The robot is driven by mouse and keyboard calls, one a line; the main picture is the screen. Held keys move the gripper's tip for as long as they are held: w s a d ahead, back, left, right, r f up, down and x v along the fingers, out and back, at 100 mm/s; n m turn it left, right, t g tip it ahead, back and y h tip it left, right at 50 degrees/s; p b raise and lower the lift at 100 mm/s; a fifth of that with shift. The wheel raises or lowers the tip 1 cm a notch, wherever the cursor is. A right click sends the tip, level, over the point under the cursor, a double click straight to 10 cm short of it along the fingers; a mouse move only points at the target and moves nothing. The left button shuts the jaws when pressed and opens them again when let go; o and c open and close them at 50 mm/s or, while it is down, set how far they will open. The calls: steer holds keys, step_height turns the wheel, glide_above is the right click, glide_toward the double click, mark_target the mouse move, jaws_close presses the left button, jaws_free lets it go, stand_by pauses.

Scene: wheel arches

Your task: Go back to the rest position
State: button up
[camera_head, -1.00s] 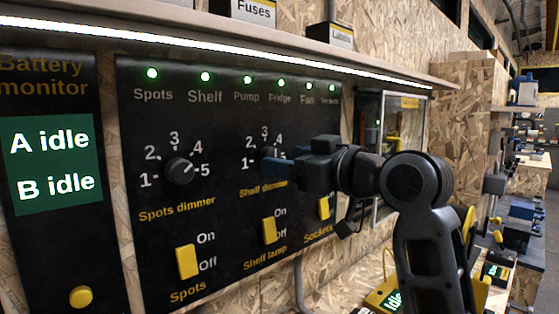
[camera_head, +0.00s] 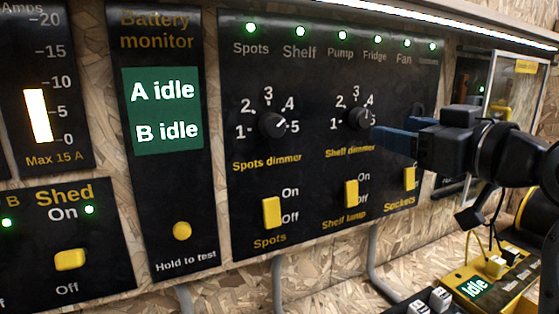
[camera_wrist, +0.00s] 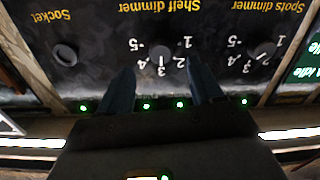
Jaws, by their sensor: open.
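My gripper (camera_head: 391,136) has two blue fingers and stands in front of the black panel, just right of the Shelf dimmer knob (camera_head: 358,118) in the head view. In the wrist view, which is upside down, my gripper (camera_wrist: 160,68) is open, with a finger on either side of the Shelf dimmer dial and nothing held. The Spots dimmer knob (camera_head: 272,124) is clear of the gripper. I cannot tell the exact gap between fingertips and panel.
Yellow switches for Spots (camera_head: 271,212), Shelf lamp (camera_head: 351,194) and Sockets (camera_head: 409,179) sit below. The battery monitor screen (camera_head: 162,110) reads A idle, B idle. A lit shelf edge (camera_head: 450,22) overhangs the panel. A yellow device (camera_head: 490,285) stands at lower right.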

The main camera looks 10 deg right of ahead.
steer(key=s+f+m+h, duration=0.2)
steer(key=s+f, duration=0.3)
steer(key=f, duration=0.3)
steer(key=s+a+f+m+h+p, duration=0.1)
steer(key=s+f+m, duration=0.1)
steer(key=s+f, duration=0.5)
steer(key=s+f+m+h, duration=0.2)
steer(key=f, duration=0.8)
steer(key=s+f+g+p, duration=0.1)
steer(key=s, duration=1.3)
steer(key=s+a+f+g, duration=0.1)
steer(key=s+f, duration=0.1)
steer(key=s, duration=1.2)
steer(key=shift+s+a+f+n+h+p, duration=0.15)
steer(key=shift+s+a+n+h+p, duration=0.15)
steer(key=shift+s+h+p, duration=0.1)
